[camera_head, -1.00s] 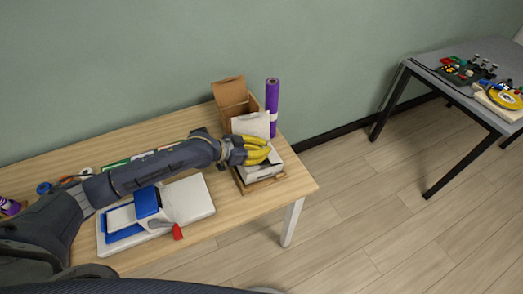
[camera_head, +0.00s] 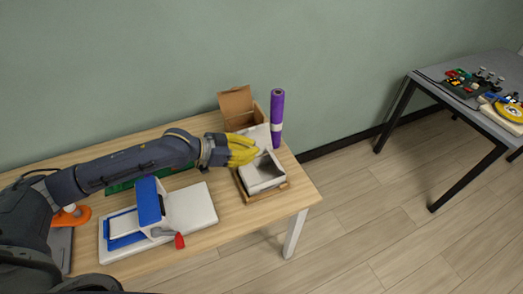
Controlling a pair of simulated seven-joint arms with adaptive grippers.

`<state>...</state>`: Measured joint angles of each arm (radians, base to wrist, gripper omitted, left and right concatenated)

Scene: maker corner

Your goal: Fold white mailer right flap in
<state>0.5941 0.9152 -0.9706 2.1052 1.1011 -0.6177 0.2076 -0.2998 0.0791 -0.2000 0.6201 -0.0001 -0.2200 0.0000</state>
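The white mailer (camera_head: 265,172) is a small open box on a brown wooden tray (camera_head: 264,193) near the right end of the table. A raised white panel (camera_head: 262,133) stands at its back, partly behind my gripper. My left gripper (camera_head: 252,150), with yellow fingers, is over the mailer's upper left edge. I cannot tell whether it touches a flap or how far its fingers are apart. The flap on the right side is not clearly distinguishable. My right gripper does not show.
A brown cardboard box (camera_head: 237,102) with its lid up and a purple roll (camera_head: 277,115) stand behind the mailer. A second table (camera_head: 440,92) with parts is far right.

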